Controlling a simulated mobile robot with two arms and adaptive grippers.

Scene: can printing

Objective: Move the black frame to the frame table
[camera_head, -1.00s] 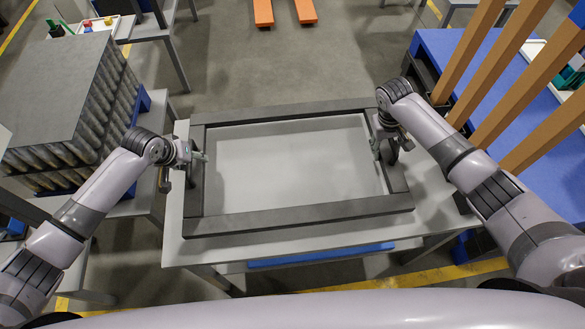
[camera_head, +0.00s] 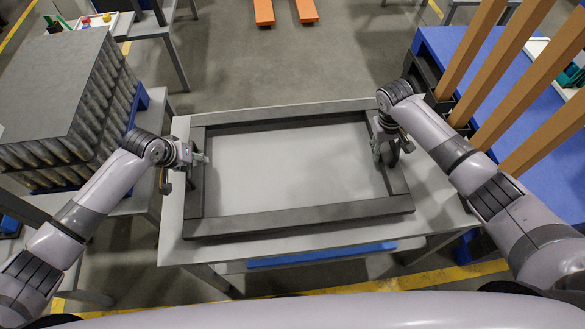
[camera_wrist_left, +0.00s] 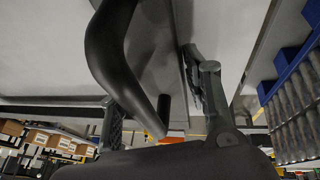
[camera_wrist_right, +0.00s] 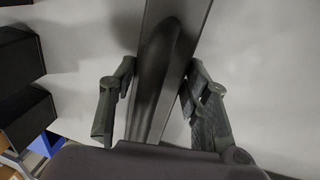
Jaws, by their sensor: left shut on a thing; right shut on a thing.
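The black frame (camera_head: 300,216) is a large dark rectangle, roughly level over a pale grey-white table (camera_head: 172,222). I cannot tell whether it touches the tabletop or hangs just above it. My left gripper (camera_head: 201,158) is shut on the frame's left side, and my right gripper (camera_head: 378,149) is shut on its right side. In the left wrist view a curved dark bar (camera_wrist_left: 108,45) of the frame runs between the fingers. In the right wrist view the frame's dark bar (camera_wrist_right: 177,35) passes between both fingers.
On the right, a blue table (camera_head: 445,50) holds upright brown posts (camera_head: 530,70). Open grey floor (camera_head: 290,65) lies beyond the pale table, with orange bars (camera_head: 264,12) farther off.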

